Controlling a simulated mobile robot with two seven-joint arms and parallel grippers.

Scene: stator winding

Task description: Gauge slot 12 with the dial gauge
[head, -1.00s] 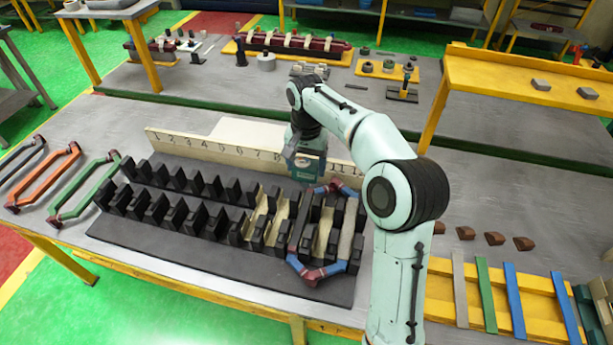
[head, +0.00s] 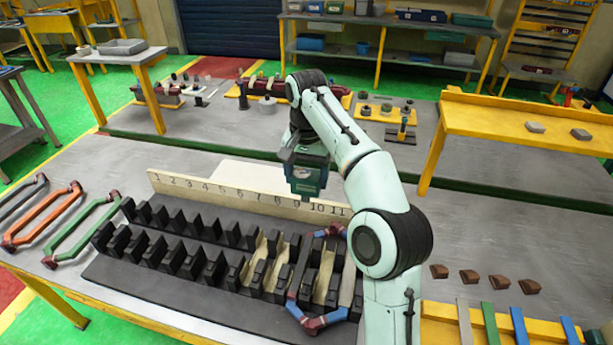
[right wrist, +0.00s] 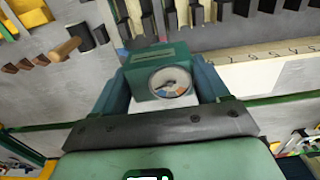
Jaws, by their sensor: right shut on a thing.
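In the head view my right gripper (head: 304,166) holds the teal dial gauge (head: 306,183) above the number board, near 9 and 10. In the right wrist view the gauge (right wrist: 164,78) sits between both fingers, its round white dial facing the camera. The reading is too small to tell. The black slotted stator block (head: 175,285) lies below, with the numbered board (head: 225,197) along its back edge. Numbers 1 to 11 show; 12 and the block's right end are hidden behind my right arm. My left gripper is out of view.
A red and blue coil (head: 313,323) sits around slots near the right end. Green (head: 85,228), orange (head: 45,215) and grey coils lie left. Brown wedges (head: 470,277) and coloured strips (head: 490,322) lie right. A yellow raised shelf (head: 530,120) stands at back right.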

